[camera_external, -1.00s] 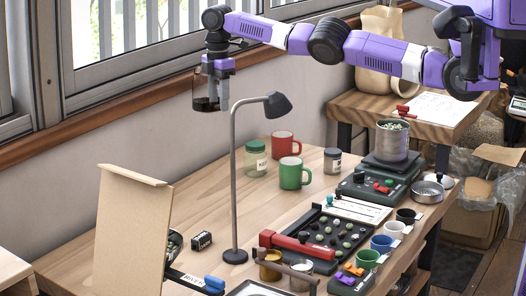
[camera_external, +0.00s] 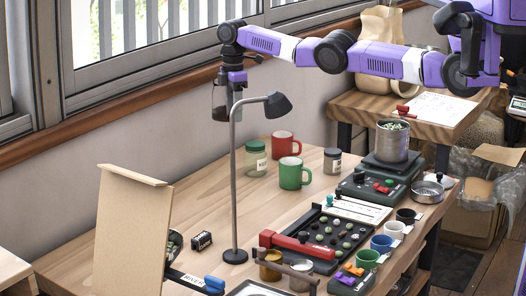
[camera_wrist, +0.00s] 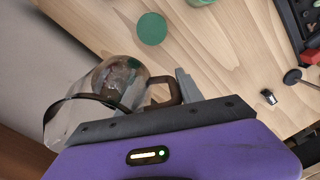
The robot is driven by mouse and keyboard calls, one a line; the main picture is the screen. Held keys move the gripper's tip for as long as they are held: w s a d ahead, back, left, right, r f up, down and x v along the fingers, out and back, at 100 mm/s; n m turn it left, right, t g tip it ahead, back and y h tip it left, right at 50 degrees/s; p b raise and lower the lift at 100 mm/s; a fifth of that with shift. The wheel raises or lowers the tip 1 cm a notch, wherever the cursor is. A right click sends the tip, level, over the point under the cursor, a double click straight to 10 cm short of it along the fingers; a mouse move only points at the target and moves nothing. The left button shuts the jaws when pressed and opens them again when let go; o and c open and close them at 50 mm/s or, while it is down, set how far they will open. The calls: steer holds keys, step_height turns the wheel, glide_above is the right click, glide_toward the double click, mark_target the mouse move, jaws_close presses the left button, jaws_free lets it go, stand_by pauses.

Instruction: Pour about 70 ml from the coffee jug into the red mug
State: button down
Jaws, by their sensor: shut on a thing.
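The red mug (camera_external: 282,145) stands on the wooden table near the wall, behind the green mug (camera_external: 292,174). The coffee jug (camera_external: 219,98) is clear with dark parts, held in the air left of the red mug and well above the table. My gripper (camera_external: 236,92) is shut on its handle, partly behind the lamp. In the wrist view the jug (camera_wrist: 118,78) is left of the fingers, its brown handle (camera_wrist: 172,92) between them. Its coffee level is unclear. The red mug is not visible in the wrist view.
A desk lamp (camera_external: 236,170) stands close to the jug, its head (camera_external: 278,104) to the right. A green-lidded jar (camera_external: 255,160) stands left of the mugs, a dark-lidded jar (camera_external: 332,161) right. A tan board (camera_external: 120,230) stands front left. Table between board and jar is mostly clear.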

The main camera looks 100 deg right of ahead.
steer(key=shift+m, duration=0.3)
steer(key=s+d+f, duration=0.1)
steer(key=s+f, duration=0.1)
steer(key=s+d+f, duration=0.1)
steer(key=s+f, duration=0.1)
steer(key=s+d+f, duration=0.2)
steer(key=f, duration=0.1)
steer(key=shift+d, duration=0.2)
steer(key=shift+r+p, duration=0.15)
steer(key=shift+p, duration=0.3)
